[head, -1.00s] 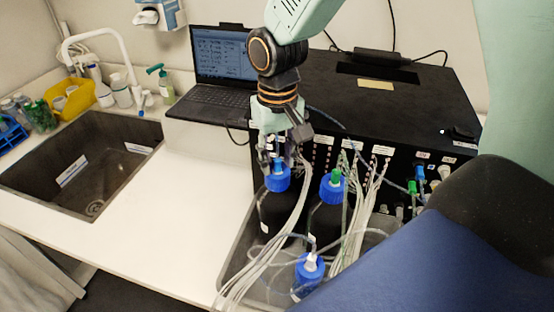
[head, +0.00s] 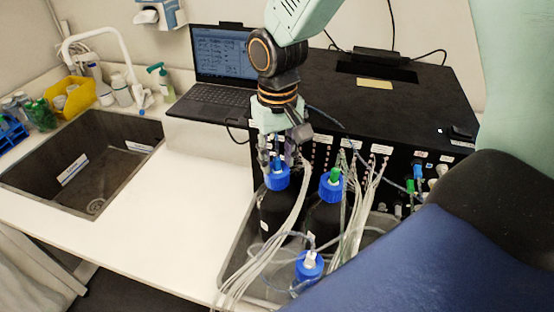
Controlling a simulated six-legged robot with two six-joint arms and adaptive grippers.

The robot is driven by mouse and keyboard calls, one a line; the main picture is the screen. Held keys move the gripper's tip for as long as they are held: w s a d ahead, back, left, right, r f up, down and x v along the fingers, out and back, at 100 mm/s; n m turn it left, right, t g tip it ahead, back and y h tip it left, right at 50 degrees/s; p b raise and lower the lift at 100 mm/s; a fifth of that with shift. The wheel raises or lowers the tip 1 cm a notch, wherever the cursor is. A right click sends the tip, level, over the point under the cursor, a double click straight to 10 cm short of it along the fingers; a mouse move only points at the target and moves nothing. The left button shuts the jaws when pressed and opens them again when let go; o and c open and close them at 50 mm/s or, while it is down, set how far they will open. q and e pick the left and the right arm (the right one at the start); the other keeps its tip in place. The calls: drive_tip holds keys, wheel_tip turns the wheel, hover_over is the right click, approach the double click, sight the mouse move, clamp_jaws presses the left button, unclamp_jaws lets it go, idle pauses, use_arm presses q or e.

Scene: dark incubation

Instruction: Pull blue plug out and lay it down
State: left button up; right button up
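A dark bottle with a blue cap (head: 277,182) stands in the grey tray (head: 237,254), and a small blue plug (head: 277,168) sits upright in the cap. My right gripper (head: 276,160) points straight down over this bottle, with its fingers at the plug's level. The fingers are small and dark here, so whether they touch or grip the plug is unclear. My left gripper is not in view.
A second dark bottle (head: 325,219) with a green plug stands to the right, and a blue-capped bottle (head: 309,267) in front. Thin tubes (head: 272,250) run between them. A black instrument box (head: 400,100) stands behind. The white counter (head: 190,205) at left is clear beside the sink (head: 85,160).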

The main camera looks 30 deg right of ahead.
sight(277, 150)
drive_tip(key=shift+c, duration=0.2)
clamp_jaws()
drive_tip(key=shift+f, duration=0.1)
idle(0.4)
drive_tip(key=shift+r, duration=3.05)
